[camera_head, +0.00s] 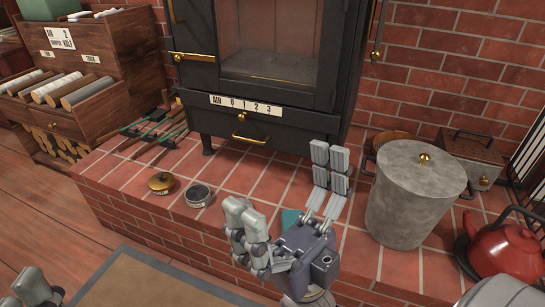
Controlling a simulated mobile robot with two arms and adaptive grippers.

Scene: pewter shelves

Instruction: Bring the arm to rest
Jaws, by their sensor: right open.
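My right gripper (284,182) is in the lower middle of the head view, over the brick hearth. Its fingers are spread wide apart, with nothing between them. One finger points up toward the front of the black stove, the other leans to the left. Only a small grey part of my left gripper (36,287) shows at the bottom left edge. Whether it is open or shut is hidden.
A black stove (262,97) stands behind. On the brick hearth (130,178) are a brass-coloured lidded tin (161,183), a round dark tin (198,195), a grey lidded bin (409,200) and a red kettle (505,248). Left is a wooden cabinet (125,45).

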